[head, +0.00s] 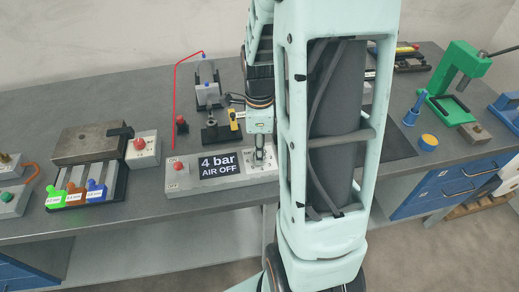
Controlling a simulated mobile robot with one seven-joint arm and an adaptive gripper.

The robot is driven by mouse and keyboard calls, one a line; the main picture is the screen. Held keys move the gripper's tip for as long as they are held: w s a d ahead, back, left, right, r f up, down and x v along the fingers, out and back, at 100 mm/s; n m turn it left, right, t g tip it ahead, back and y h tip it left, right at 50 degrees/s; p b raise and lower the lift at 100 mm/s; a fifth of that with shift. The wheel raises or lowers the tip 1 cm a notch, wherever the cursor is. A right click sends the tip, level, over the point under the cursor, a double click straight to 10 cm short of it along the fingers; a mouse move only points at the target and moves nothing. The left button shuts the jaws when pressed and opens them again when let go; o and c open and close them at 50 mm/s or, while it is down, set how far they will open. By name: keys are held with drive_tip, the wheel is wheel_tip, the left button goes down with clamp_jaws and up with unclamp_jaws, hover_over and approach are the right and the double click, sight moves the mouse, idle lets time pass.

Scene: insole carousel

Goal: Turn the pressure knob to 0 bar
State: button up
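A grey control box (235,185) lies on the workbench. Its dark display (219,166) reads "4 bar" and "AIR OFF". A red knob or lever (178,166) with ON and OFF labels stands at the box's left end. My gripper (262,160) points down over the right part of the box, to the right of the display. The pressure knob cannot be made out; my gripper appears to cover its place. Whether the fingers are open, or touch or hold a knob, is too small to tell.
My arm hides the bench's middle right. Left of the box stand a grey unit with a red button (139,144) and a plate fixture (88,144) with coloured clips. Behind is a small machine (207,88) beside a red tube (175,98). A green press (456,80) stands right.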

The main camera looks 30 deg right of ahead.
clamp_jaws()
